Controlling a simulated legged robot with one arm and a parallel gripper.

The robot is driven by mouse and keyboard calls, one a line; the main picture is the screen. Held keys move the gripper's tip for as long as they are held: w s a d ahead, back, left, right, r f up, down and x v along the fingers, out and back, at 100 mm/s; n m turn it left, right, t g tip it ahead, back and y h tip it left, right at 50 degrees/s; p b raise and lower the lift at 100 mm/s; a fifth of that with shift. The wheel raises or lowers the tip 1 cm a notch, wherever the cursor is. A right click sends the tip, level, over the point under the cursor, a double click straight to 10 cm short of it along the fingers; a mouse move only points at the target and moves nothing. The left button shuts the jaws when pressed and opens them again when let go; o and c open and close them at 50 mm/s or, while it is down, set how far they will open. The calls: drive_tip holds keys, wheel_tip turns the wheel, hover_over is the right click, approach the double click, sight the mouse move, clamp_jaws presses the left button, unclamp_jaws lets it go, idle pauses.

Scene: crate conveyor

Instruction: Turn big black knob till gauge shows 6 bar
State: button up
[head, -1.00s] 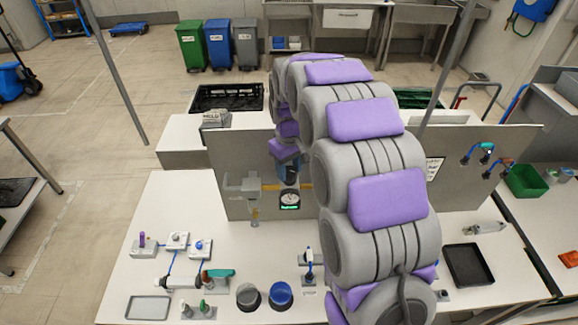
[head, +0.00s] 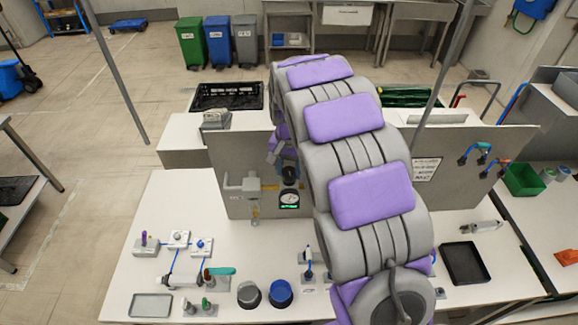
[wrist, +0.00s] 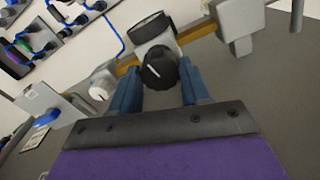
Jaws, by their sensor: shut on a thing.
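The big black knob (wrist: 159,68) with a white pointer line sits between the two blue fingers of my gripper (wrist: 160,84) in the wrist view. My gripper is shut on it. In the head view the knob (head: 289,173) shows just above the gauge, with my wrist behind and above it. The round gauge (head: 289,197) has a white face, a dark needle and a green strip below; its reading is too small to tell. In the wrist view only the gauge's dark-rimmed housing (wrist: 152,26) shows, not its face.
The gauge is on a grey upright panel (head: 232,205) along a yellow pipe. A smaller white knob (wrist: 101,90) is beside the black one. A grey valve body (head: 241,185) is at the left. The white table (head: 135,270) carries cups, trays and small fixtures in front.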

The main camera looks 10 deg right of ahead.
sight(288, 171)
drive_tip(key=shift+m, duration=1)
drive_tip(key=o, duration=1.1)
drive_tip(key=shift+a, duration=0.1)
drive_tip(key=shift+c, duration=0.2)
wheel_tip(288, 171, up, 17)
drive_tip(key=shift+r+p, duration=0.15)
drive_tip(key=shift+p, duration=0.15)
